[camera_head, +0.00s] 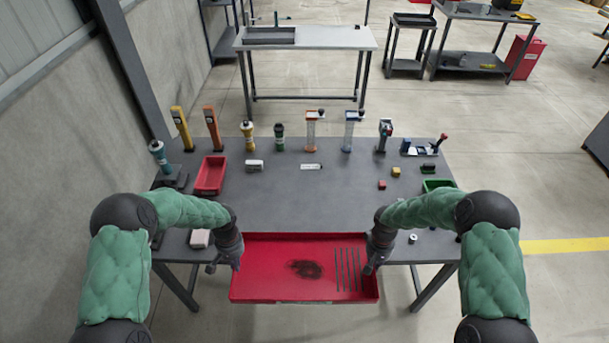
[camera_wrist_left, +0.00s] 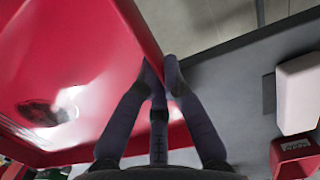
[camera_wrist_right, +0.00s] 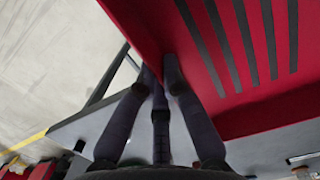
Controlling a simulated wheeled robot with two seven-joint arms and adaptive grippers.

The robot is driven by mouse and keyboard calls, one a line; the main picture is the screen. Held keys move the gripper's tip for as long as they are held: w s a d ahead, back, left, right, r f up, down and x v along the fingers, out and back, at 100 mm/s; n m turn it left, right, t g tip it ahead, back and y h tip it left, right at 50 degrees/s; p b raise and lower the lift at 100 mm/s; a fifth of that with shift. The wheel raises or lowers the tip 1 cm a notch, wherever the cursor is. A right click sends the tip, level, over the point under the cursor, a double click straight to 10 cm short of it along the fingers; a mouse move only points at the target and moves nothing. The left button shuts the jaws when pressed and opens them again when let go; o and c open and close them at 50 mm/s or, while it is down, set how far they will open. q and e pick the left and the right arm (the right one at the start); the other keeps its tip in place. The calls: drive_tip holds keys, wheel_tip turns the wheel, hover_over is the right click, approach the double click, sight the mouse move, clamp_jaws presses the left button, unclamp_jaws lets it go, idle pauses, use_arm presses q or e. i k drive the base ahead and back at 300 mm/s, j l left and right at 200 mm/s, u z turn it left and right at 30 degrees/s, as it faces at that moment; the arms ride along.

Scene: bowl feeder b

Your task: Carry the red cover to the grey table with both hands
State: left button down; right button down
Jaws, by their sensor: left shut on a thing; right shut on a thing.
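The red cover (camera_head: 265,270) is a shallow red panel with raised edges, a dark smudge in its middle and several dark slots on its right side. It is at the front edge of the grey table (camera_head: 290,205), reaching past that edge toward me. My left gripper (camera_head: 232,264) is shut on its left edge, and the left wrist view shows the fingers on the rim (camera_wrist_left: 160,75). My right gripper (camera_head: 374,266) is shut on its right edge, with the fingers on the rim (camera_wrist_right: 165,70) in the right wrist view. I cannot tell whether the cover touches the table.
Several tools stand along the table's back edge, among them an orange one (camera_head: 212,128). A red tray (camera_head: 211,175) sits at the left and a green tray (camera_head: 438,185) at the right. The middle of the tabletop is mostly clear. A pale table (camera_head: 320,38) stands behind.

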sight(304, 209)
drive_tip(key=i, duration=0.95)
